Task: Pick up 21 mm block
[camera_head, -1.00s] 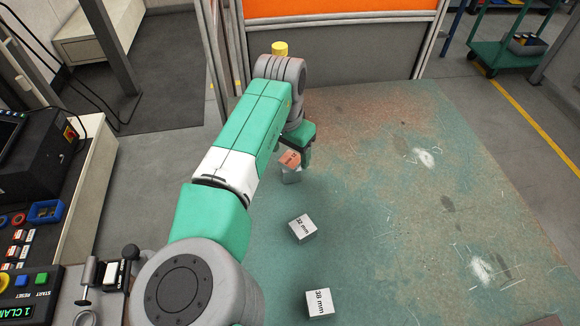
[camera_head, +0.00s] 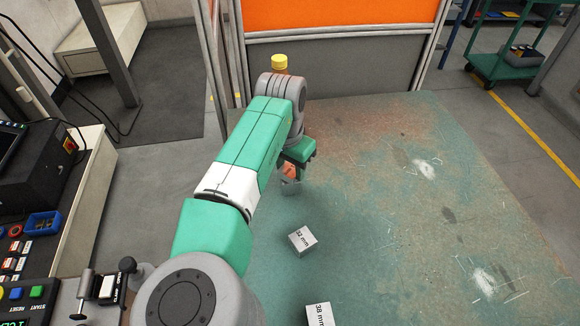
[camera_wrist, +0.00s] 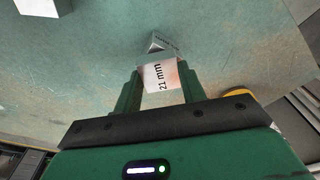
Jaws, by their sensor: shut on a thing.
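The 21 mm block (camera_wrist: 160,78) is in the wrist view, its label facing me, between the two green fingers of my gripper (camera_wrist: 158,88). My gripper is shut on it. In the head view the block (camera_head: 290,171) looks reddish-orange and is partly covered by my gripper (camera_head: 297,166). I cannot tell whether the two touch.
On the worn green table (camera_head: 400,230), a 32 mm block (camera_head: 302,241) and a 38 mm block (camera_head: 319,315) lie nearer the front. The table's right side is clear. A grey panel (camera_head: 340,68) stands behind, and a control desk is at left.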

